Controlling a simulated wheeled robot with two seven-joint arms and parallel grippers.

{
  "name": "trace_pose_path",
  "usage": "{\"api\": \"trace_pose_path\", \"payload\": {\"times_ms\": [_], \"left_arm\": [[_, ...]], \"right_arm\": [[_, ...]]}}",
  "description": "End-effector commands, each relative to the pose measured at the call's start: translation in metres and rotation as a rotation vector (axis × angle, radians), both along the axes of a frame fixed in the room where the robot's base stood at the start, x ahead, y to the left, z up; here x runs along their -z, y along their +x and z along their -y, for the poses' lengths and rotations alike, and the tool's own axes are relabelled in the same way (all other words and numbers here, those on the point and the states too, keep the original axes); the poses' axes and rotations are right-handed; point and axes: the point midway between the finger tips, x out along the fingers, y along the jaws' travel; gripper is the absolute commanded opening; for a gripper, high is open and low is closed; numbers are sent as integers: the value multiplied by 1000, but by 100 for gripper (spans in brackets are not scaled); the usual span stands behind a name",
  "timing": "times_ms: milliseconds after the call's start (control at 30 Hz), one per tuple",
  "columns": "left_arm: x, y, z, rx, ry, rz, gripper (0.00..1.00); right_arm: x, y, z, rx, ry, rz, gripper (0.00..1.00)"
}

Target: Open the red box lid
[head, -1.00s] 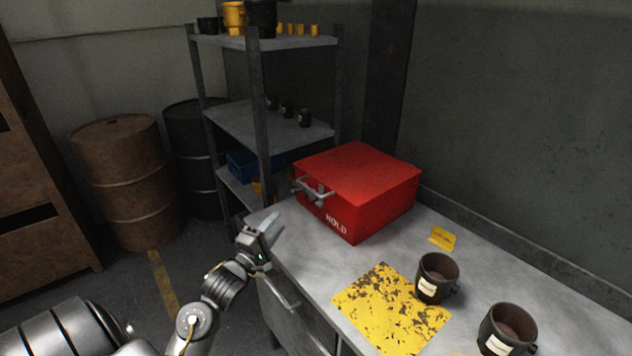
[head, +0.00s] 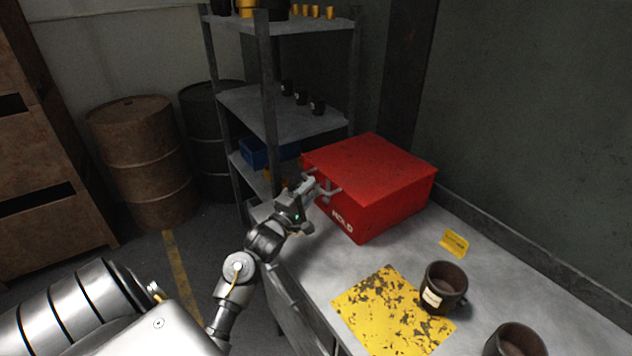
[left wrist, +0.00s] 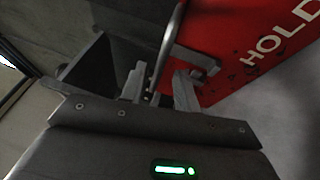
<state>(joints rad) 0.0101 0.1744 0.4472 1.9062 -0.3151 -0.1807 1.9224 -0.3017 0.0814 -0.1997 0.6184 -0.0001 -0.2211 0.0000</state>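The red box (head: 372,185) marked HOLD stands on the grey bench with its lid down. It also shows in the left wrist view (left wrist: 235,50), with the grey handle (left wrist: 168,55) on its front. My left gripper (head: 312,187) is at the handle on the box's front left side. In the left wrist view, its two fingers (left wrist: 158,88) stand apart on either side of the handle bar, with gaps visible. The gripper partly hides the handle in the head view. My right gripper is not in view.
A yellow worn mat (head: 385,312), a dark mug (head: 442,287), another mug (head: 514,341) and a small yellow card (head: 454,243) lie on the bench (head: 318,263). A metal shelf (head: 285,112) stands behind. Barrels (head: 143,160) stand at the left.

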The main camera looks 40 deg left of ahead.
Motion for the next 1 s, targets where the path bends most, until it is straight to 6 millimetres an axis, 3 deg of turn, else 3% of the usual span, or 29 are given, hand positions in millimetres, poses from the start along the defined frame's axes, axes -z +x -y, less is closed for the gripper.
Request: {"api": "trace_pose_path", "payload": {"times_ms": [200,600,833,1000], "left_arm": [[-6,28,-2,1,0,1,32],[-6,35,-3,2,1,0,32],[-6,34,-3,2,1,0,2],[-6,34,-3,2,1,0,0]], "right_arm": [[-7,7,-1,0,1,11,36],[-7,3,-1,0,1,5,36],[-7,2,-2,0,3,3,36],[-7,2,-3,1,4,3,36]]}}
